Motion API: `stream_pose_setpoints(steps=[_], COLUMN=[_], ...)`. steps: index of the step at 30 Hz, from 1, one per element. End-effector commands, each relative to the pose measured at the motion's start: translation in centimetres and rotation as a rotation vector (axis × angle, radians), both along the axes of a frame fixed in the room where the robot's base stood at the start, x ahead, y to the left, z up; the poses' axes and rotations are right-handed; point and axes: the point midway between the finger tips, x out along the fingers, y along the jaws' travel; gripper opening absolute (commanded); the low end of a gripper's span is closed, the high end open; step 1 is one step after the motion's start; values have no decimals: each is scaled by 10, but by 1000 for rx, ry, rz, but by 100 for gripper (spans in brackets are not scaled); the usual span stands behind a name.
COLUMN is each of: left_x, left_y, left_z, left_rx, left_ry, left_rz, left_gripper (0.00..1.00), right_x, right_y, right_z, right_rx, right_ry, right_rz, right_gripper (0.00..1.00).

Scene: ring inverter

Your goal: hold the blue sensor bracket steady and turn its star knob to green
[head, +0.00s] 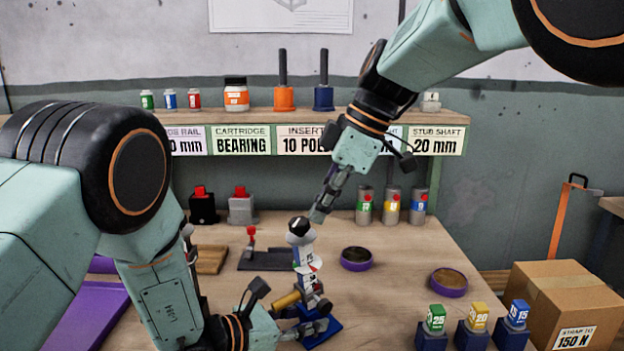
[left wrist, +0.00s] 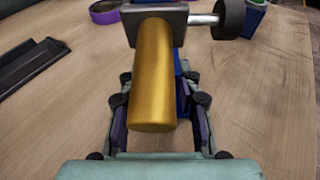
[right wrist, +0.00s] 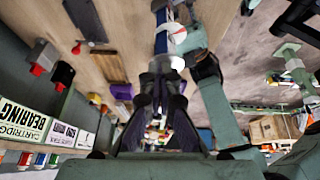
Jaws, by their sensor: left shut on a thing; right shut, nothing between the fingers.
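The blue sensor bracket (head: 322,334) stands at the front middle of the bench, partly hidden by my left gripper (head: 296,322). A gold cylinder (left wrist: 152,75) joins a grey plate in the left wrist view. A dark round knob (left wrist: 229,18), probably the star knob, sits on a silver rod there; its colour marks cannot be made out. A white-and-blue upright piece with a red-marked dial (head: 311,266) and black top rises behind. My right gripper (head: 320,212) is shut and empty beside that top.
A dark tray (head: 270,261) lies behind the bracket. Purple-rimmed dishes (head: 356,260) lie to the right. Numbered blocks (head: 478,318) stand at front right beside a cardboard box (head: 565,300). Small canisters (head: 391,205) stand at the back under a shelf.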

Motion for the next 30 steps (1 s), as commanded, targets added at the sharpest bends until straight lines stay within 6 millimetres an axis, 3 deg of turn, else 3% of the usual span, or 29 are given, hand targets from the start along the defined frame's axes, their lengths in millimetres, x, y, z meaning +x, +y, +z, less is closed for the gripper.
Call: stream_pose_setpoints(steps=[30], left_x=[-2], left_y=[-1], left_z=[-3], left_rx=[5], left_ry=[7], left_rz=[-3], left_gripper=[1], right_x=[-13], right_y=[1], right_z=[-1], right_rx=[-3], right_ry=[0], right_rz=[2], right_gripper=[0])
